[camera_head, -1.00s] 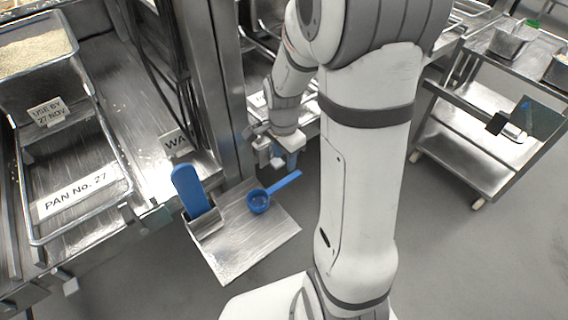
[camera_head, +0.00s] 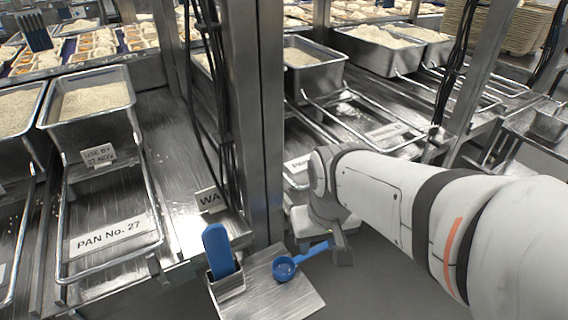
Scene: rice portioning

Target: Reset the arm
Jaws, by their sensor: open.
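My arm (camera_head: 400,205) reaches in from the right edge and ends near the upright post. My gripper (camera_head: 342,248) is only partly in view below the end of the arm, and most of it is hidden behind the joint. Its jaws are open, and I see nothing held. A blue scoop (camera_head: 285,268) lies on the metal plate (camera_head: 262,295), its handle pointing right towards the gripper. Whether the handle touches the gripper is unclear.
A blue paddle (camera_head: 217,250) stands in a metal holder left of the scoop. Pan No. 27 rack (camera_head: 158,238) is at the left, with a rice pan (camera_head: 128,112) behind it. The metal post (camera_head: 258,120) stands left of my arm. More rice pans (camera_head: 325,82) stand behind.

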